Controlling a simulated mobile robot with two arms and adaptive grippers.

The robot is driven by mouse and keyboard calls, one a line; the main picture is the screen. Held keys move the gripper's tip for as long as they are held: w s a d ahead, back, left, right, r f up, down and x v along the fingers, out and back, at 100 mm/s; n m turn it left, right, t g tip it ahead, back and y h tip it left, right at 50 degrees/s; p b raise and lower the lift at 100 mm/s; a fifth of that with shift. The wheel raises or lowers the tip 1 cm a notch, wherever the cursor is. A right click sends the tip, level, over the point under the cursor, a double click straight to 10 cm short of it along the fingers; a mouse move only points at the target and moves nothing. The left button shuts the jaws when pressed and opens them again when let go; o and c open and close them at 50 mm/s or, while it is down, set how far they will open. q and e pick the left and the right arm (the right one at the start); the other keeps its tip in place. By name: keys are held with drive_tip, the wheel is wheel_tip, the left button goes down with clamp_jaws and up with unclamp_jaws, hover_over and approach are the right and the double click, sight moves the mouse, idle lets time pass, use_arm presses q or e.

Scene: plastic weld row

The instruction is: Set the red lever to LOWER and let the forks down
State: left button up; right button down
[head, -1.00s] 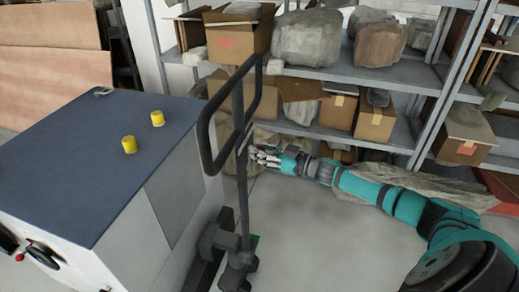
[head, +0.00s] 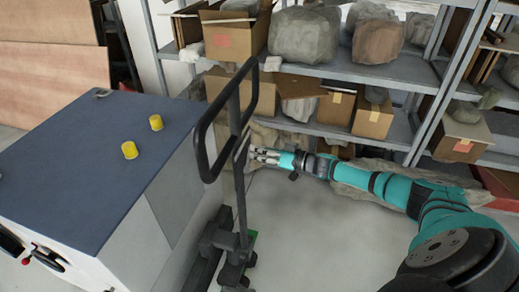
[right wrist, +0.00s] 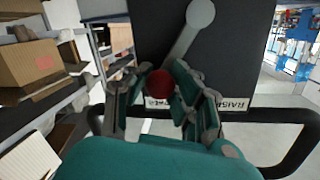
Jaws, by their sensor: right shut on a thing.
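The hand truck's dark loop handle (head: 203,140) and upright post (head: 240,195) stand in the middle of the head view. My right gripper (head: 262,155) reaches the post from the right. In the right wrist view the gripper (right wrist: 163,88) is shut on the red lever's knob (right wrist: 160,82). The lever's grey arm (right wrist: 184,43) slants from a round pivot at the top down and left to the knob. A RAISE label (right wrist: 235,103) sits right of the fingers; another label (right wrist: 155,103), mostly hidden by knob and fingers, lies behind. Dark low parts (head: 205,262) sit at the truck's foot; fork height is unclear.
A blue-topped cabinet (head: 100,130) with two yellow knobs stands close on the left. Metal shelves (head: 330,72) with boxes and rocks stand behind. Grey floor (head: 310,230) is clear right of the truck, beneath my right arm.

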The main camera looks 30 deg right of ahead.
drive_tip(key=shift+d, duration=0.1)
drive_tip(key=c, duration=1)
unclamp_jaws()
drive_tip(key=v, duration=1.2)
